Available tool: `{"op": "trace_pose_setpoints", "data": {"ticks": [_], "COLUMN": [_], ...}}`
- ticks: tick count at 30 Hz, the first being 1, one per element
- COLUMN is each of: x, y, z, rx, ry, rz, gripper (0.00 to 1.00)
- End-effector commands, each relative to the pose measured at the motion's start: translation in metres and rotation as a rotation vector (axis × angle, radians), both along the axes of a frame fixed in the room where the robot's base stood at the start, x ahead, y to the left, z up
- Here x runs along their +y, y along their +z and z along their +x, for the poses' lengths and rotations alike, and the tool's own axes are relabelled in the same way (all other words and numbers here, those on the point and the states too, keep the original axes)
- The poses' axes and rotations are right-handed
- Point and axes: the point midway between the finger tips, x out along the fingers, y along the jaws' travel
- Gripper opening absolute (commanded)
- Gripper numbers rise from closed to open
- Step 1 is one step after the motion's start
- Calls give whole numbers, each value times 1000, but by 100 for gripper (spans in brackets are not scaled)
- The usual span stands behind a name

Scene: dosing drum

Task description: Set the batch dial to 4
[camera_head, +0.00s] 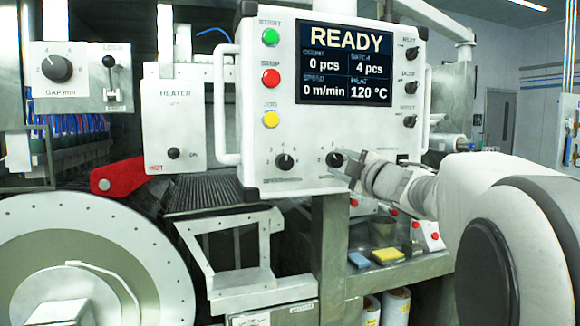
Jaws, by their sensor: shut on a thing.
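The control panel (300,130) faces me in the middle of the view. Its batch dial (334,159) is the black knob at the lower right of the panel face. My gripper (348,164) comes in from the right and is shut on this dial. The fingers hide part of the dial and some of its scale, so I cannot read its pointer clearly. The screen (345,63) shows READY, count 0 pcs, batch 4 pcs, speed 0 m/min and heat 120 °C.
A similar speed dial (285,162) sits left of the batch dial. Green, red and yellow buttons (271,78) line the panel's left side. Several small switches (410,86) line its right side. Bar handles (220,105) stick out at the sides. A large drum (130,245) stands at lower left.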

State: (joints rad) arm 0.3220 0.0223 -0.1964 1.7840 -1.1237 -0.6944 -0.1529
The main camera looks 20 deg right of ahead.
Motion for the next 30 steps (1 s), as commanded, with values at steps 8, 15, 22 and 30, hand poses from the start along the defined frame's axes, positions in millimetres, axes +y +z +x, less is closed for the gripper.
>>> {"op": "trace_pose_setpoints", "data": {"ticks": [8, 15, 22, 30], "x": [0, 0, 0, 0], "y": [1, 2, 2, 1], "z": [0, 0, 0, 0], "rx": [-7, -8, -9, -7], "ry": [0, 0, 0, -1], "rz": [-115, -145, -147, -147], "gripper": [0, 0, 0, 70]}}
